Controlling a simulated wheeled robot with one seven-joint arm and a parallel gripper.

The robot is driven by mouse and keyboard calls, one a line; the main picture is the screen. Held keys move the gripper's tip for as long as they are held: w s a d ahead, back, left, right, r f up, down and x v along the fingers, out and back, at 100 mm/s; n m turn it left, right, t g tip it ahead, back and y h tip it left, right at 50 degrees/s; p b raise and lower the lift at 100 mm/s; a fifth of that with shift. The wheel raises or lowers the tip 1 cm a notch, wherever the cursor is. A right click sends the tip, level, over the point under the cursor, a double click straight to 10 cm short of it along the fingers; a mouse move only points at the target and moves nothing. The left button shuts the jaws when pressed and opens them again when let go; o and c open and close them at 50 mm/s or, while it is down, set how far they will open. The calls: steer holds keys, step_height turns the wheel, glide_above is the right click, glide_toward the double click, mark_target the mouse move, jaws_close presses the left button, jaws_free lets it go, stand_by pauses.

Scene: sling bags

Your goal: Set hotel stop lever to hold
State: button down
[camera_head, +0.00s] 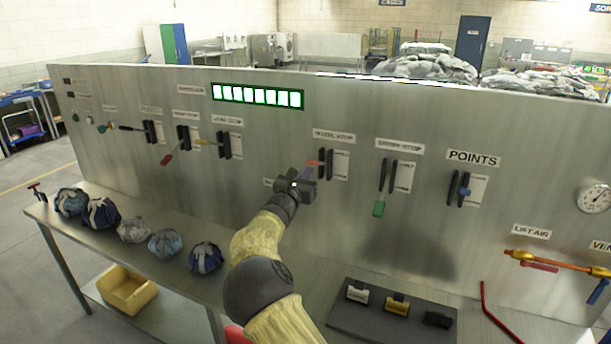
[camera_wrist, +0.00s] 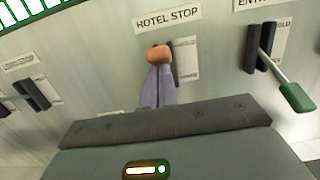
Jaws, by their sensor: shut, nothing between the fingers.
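The hotel stop lever has an orange knob (camera_wrist: 158,54), under the HOTEL STOP label (camera_wrist: 168,18) in the wrist view. In the head view the reddish knob (camera_head: 313,163) shows left of its black slotted bracket (camera_head: 326,164). My gripper (camera_wrist: 158,84) is shut and empty. Its fingertips are right at the knob in the wrist view; I cannot tell whether they touch it. In the head view my gripper (camera_head: 307,180) is in front of the panel, just below and left of the bracket. The lever's shaft is mostly hidden behind the knob and fingers.
The neighbouring lever with a green handle (camera_head: 379,208) hangs down to the right; the POINTS lever (camera_head: 460,190) is farther right. Several bundled bags (camera_head: 206,257) lie on the bench at left. A dark tray (camera_head: 350,318) with three blocks lies on the bench below.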

step_height(320, 180, up, 2)
steer(key=shift+d+r, duration=0.1)
step_height(320, 180, down, 6)
steer(key=s+r+b, duration=0.1)
steer(key=s+b, duration=0.1)
steer(key=b, duration=0.3)
steer(key=s+a+r+b, duration=0.1)
steer(key=s+a+b, duration=0.3)
steer(key=s, duration=0.5)
steer(key=shift+w+d, duration=0.1)
